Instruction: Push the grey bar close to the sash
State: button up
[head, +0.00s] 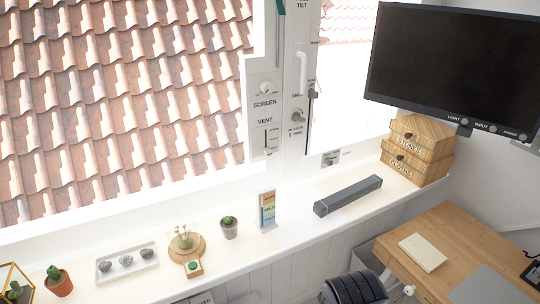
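The grey bar (347,196) is a long, dark grey block lying on the white window sill, right of the middle of the head view. It lies roughly along the sill, its right end farther back. A strip of bare sill separates it from the window behind. The white sash frame (287,140) stands behind and to the left of the bar, with a handle and controls on it. Where the sash's lower edge meets the sill is washed out by bright light. My gripper is not in view.
Wooden drawers (416,148) stand at the sill's right end under a black monitor (452,65). Below are a wooden desk (452,240) and a black ribbed object (355,288).

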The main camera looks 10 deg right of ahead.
aim_at(326, 206)
jog(key=i+l, duration=0.5)
jog(key=i+l+z, duration=0.1)
jog(key=i+l, duration=0.4)
jog(key=i, duration=0.15)
